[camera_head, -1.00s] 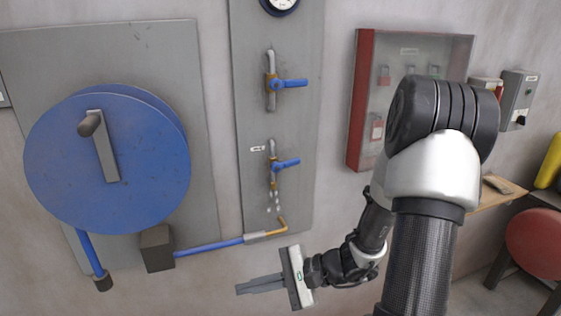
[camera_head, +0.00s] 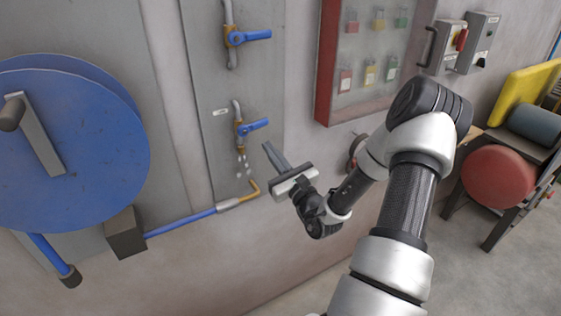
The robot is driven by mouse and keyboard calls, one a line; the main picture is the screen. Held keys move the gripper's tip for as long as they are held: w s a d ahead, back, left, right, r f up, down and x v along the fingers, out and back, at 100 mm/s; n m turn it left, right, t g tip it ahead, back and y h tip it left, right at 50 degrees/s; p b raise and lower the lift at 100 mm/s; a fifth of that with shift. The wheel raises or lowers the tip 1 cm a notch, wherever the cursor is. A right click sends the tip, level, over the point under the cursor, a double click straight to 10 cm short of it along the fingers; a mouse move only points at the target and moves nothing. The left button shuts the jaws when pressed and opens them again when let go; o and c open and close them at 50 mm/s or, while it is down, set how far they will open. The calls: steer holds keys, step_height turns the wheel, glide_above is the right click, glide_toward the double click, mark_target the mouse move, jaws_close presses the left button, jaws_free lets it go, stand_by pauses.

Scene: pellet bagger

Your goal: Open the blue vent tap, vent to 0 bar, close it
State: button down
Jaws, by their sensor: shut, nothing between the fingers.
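Two taps with blue lever handles sit one above the other on a grey wall panel (camera_head: 207,100). The lower tap (camera_head: 251,127) has a small white label (camera_head: 220,112) beside it, and its lever points right, tilted slightly up. White specks (camera_head: 242,163) show below its outlet. The upper tap (camera_head: 250,36) has its lever pointing right. I cannot read the label to tell which is the vent tap. My gripper (camera_head: 267,146) is shut and empty, right of and slightly below the lower tap, fingers pointing up-left, apparently not touching it. No gauge is in view now.
A large blue round cover (camera_head: 70,150) with a crank handle is at left. A blue pipe (camera_head: 180,225) runs below the panel. A red-framed lock cabinet (camera_head: 326,65) hangs right of the taps. A red round-ended object (camera_head: 493,172) stands at right.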

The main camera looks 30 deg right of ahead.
mark_target(254, 126)
steer(key=shift+w+a+r+p, duration=0.1)
steer(key=shift+w+r+p, duration=0.1)
steer(key=shift+r, duration=0.5)
steer(key=shift+w+a+r+p, duration=0.15)
steer(key=shift+r, duration=0.55)
steer(key=shift+w+a+r+p, duration=0.1)
steer(key=shift+w+r+p, duration=0.1)
steer(key=shift+r, duration=0.5)
steer(key=shift+d, duration=0.2)
